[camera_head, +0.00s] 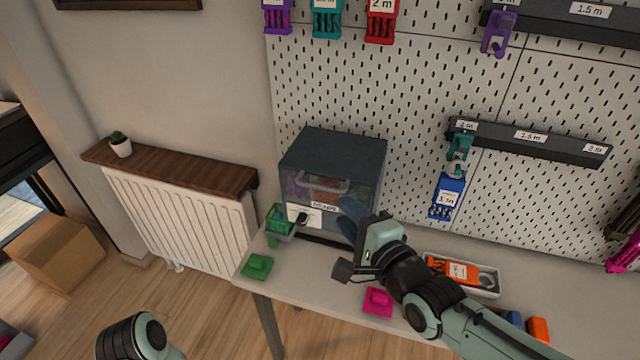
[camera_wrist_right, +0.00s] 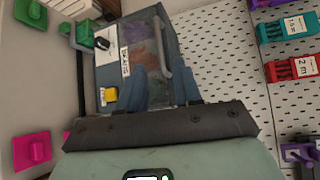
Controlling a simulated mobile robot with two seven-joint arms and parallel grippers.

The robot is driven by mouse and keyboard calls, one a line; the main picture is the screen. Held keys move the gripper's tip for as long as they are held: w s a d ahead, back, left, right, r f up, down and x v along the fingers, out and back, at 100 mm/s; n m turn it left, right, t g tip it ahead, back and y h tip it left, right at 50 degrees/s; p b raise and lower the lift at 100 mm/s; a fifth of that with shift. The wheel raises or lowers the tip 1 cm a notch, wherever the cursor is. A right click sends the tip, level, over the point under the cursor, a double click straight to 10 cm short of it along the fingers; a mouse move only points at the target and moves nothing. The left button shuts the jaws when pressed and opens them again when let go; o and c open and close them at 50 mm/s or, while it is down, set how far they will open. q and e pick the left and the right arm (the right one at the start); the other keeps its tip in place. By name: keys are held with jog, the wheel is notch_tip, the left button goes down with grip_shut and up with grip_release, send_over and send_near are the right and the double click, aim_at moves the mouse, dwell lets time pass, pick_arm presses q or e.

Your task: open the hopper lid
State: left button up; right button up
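The hopper (camera_head: 333,155) is a dark blue-grey box on the table against the pegboard. Its clear front panel has a pale bar handle (camera_head: 322,184) and shows coloured items inside. A white label (camera_head: 325,208) sits below the handle. The panel looks closed. My right gripper (camera_head: 350,206) is in front of the hopper's lower right side. In the right wrist view its blue fingers (camera_wrist_right: 160,72) are apart and empty, in front of the clear panel, with the grey handle (camera_wrist_right: 165,42) just beyond them. I cannot tell whether they touch it. My left gripper is out of view.
A green bin (camera_head: 279,220) stands at the hopper's left front. A green block (camera_head: 257,266) and a pink block (camera_head: 378,301) lie on the table (camera_head: 318,287). A white tray (camera_head: 487,283) with an orange item is at the right. A radiator (camera_head: 185,218) stands left.

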aim_at(322, 186)
jog(key=p+x, duration=0.2)
jog(key=x, duration=0.7)
jog(key=shift+w, duration=0.2)
jog(key=shift+x, duration=0.8)
jog(key=shift+f, duration=0.1)
jog(key=shift+c, duration=0.3)
grip_shut()
